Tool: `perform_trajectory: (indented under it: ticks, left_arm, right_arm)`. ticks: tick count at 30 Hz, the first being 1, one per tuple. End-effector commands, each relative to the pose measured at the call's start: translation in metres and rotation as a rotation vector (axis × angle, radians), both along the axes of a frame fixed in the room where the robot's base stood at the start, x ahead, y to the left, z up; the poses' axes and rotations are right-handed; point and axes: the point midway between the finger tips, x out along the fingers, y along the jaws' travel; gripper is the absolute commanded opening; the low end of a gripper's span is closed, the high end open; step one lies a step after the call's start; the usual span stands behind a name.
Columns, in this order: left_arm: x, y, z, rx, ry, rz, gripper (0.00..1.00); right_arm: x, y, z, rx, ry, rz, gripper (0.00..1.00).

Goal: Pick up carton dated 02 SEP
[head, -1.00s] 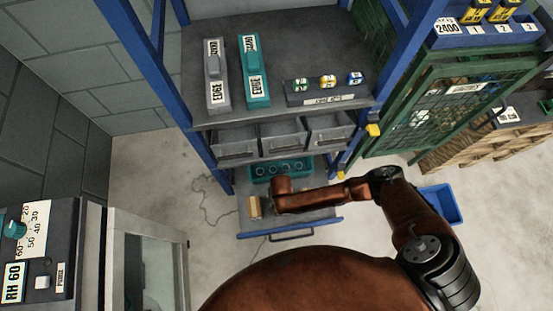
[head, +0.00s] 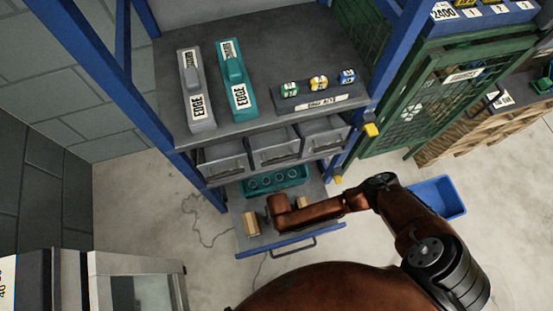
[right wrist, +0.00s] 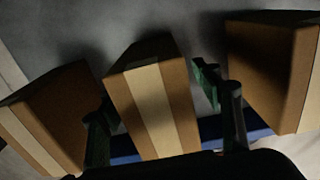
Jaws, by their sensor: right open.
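Three brown cartons stand in a row in the pulled-out drawer (head: 291,241). In the right wrist view the middle carton (right wrist: 150,95) has a pale tape strip and stands between my fingers. A left carton (right wrist: 45,115) and a right carton (right wrist: 270,65) flank it. My right gripper (right wrist: 157,105) is open, one finger on each side of the middle carton; contact cannot be told. In the head view the left carton (head: 250,223) and part of the right carton (head: 303,203) show beside my arm, which hides the middle one. No date is readable. My left gripper is out of view.
A teal tray (head: 274,180) with round holes lies at the drawer's back, under grey bins (head: 273,148). The shelf above holds a grey EDGE device (head: 195,90), a teal one (head: 238,80) and small labelled items. A blue bin (head: 440,197) stands on the floor at right.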

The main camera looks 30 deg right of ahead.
Motion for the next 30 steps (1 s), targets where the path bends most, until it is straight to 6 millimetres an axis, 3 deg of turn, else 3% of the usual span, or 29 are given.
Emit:
perform_trajectory:
  ticks: [4,27,30]
  left_arm:
    - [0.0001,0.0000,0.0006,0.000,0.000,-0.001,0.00]
    - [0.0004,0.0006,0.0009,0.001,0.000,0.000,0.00]
    - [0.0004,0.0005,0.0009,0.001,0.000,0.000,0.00]
  right_arm:
    - [0.0006,0.0002,0.0010,0.001,-0.001,0.000,0.59]
    - [0.0000,0.0001,0.0007,0.000,0.000,0.000,0.06]
    - [0.0004,0.0004,0.0009,0.001,0.000,0.000,0.05]
